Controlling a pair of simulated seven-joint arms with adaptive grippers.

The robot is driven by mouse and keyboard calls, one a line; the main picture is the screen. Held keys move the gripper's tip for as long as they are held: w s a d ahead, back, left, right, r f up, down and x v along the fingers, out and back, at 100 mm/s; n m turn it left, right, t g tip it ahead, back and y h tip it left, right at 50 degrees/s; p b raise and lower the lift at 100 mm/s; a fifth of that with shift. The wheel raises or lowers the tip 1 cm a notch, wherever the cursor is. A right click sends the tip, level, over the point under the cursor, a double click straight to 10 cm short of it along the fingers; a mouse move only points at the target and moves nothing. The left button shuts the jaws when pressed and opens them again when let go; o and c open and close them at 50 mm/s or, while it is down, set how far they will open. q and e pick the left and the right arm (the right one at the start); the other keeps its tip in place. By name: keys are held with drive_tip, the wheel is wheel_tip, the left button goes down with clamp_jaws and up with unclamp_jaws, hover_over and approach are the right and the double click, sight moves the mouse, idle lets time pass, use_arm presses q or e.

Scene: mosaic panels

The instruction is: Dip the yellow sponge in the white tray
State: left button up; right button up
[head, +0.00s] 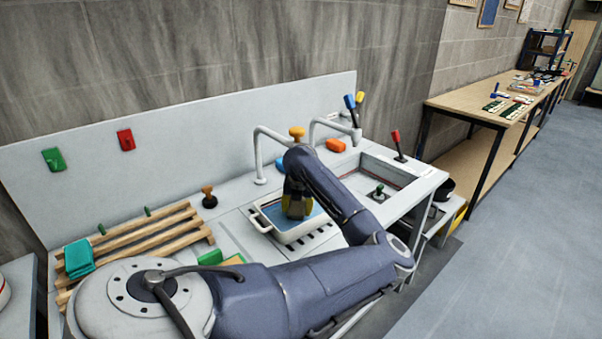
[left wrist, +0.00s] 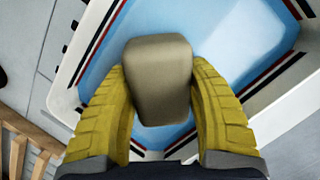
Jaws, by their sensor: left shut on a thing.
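The white tray (head: 259,218) is set in the counter by the tap and holds a flat light-blue surface. It also shows in the left wrist view (left wrist: 62,98), with dark and red stripes along its edges. My left gripper (head: 296,208) is over the tray, pointing down. In the left wrist view, its yellow fingers (left wrist: 160,88) are shut on the sponge (left wrist: 158,72), a dull tan-yellow block. The sponge is over the blue area; I cannot tell whether it touches it. In the head view the sponge is hardly distinguishable from the fingers. My right gripper is out of view.
A tap (head: 258,155) stands behind the tray, and a sink basin (head: 418,184) lies to its right. A wooden slatted rack (head: 150,243) with a folded teal cloth (head: 79,258) is at the left.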

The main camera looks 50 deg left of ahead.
use_arm(q)
drive_tip(key=shift+w, duration=0.25)
drive_tip(key=shift+w, duration=0.5)
drive_tip(key=shift+s, duration=0.1)
drive_tip(key=shift+s, duration=0.65)
drive_tip(key=shift+w+r, duration=0.15)
drive_tip(key=shift+r, duration=2.9)
drive_tip(key=shift+s+a+r, duration=0.1)
drive_tip(key=shift+s+r, duration=0.05)
drive_tip(key=shift+r, duration=0.9)
drive_tip(key=shift+s+a+r, duration=0.1)
drive_tip(key=shift+r, duration=1)
drive_tip(key=shift+w+r, duration=0.1)
